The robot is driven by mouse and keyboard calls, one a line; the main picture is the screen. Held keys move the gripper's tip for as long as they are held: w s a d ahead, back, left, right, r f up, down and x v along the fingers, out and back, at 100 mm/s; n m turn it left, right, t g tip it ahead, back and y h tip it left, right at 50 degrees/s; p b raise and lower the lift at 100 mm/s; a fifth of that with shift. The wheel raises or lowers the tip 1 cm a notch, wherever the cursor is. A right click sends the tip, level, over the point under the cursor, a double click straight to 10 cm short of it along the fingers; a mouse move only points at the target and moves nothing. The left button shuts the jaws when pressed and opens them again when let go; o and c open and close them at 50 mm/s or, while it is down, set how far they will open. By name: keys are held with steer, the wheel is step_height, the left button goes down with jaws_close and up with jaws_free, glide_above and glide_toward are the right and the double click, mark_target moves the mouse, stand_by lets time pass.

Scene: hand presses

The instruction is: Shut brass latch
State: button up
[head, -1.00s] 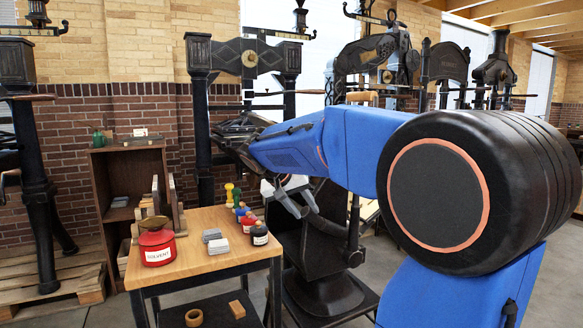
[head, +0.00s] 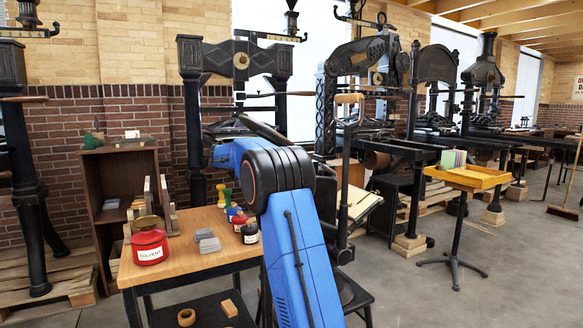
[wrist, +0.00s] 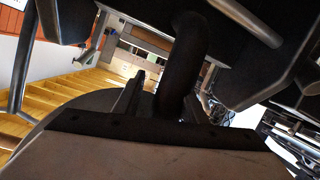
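I cannot make out the brass latch in either view. My blue arm covers the lower part of the hand press behind the table in the head view, and my gripper is hidden there. In the wrist view, dark finger-like parts of my gripper (wrist: 140,92) reach in among dark press parts. A thick dark curved bar (wrist: 182,65) stands right in front of them. I cannot tell whether it touches the fingers or how far apart they are. Nothing held can be made out.
A wooden table (head: 178,258) carries a red solvent can (head: 150,246), small bottles and grey blocks. A yellow tray (head: 468,177) on a stand is at the right. More black presses (head: 437,80) line the wall.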

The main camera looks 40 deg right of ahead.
steer(key=w+d+f+m+g+h, duration=0.1)
steer(key=w+d+m+g+h, duration=0.2)
steer(key=w+d, duration=0.4)
steer(key=shift+m+t, duration=0.5)
steer(key=shift+w+f+x, duration=0.1)
steer(key=shift+w+x, duration=0.1)
steer(key=shift+x, duration=1.3)
steer(key=shift+w+f+x, duration=0.1)
steer(key=shift+w+x, duration=0.05)
steer(key=shift+x, duration=1.35)
steer(key=shift+c, duration=0.7)
steer(key=shift+d, duration=0.1)
jaws_close()
